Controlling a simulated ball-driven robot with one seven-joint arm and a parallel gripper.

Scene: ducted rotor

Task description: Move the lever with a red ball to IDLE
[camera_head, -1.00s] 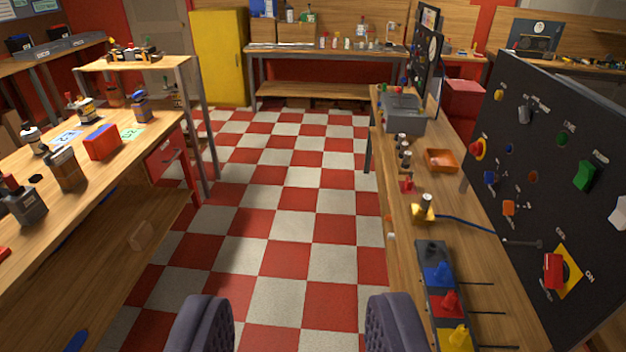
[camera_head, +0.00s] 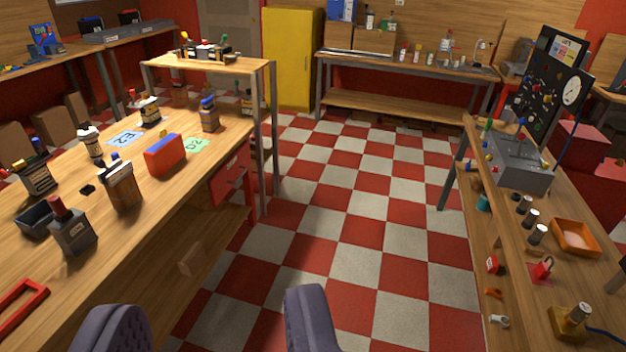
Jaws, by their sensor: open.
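My gripper (camera_head: 208,322) shows at the bottom of the view, its two dark fingers wide apart with nothing between them. It is over the floor between two benches, apart from everything. A grey box (camera_head: 522,175) with several small colored knobs or levers stands on the right bench. A small red spot is at its left edge, but I cannot tell whether it is a ball on a lever. I cannot read an IDLE mark anywhere. A black panel (camera_head: 540,95) with small colored controls and a round white dial stands behind the box.
The left bench (camera_head: 225,145) holds a red block (camera_head: 165,155), bottles and cards. The right bench (camera_head: 463,285) holds an orange tray (camera_head: 575,237), dark cylinders and a yellow block (camera_head: 569,321). The checkered floor (camera_head: 345,215) between them is clear. A yellow cabinet (camera_head: 292,60) stands at the back.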

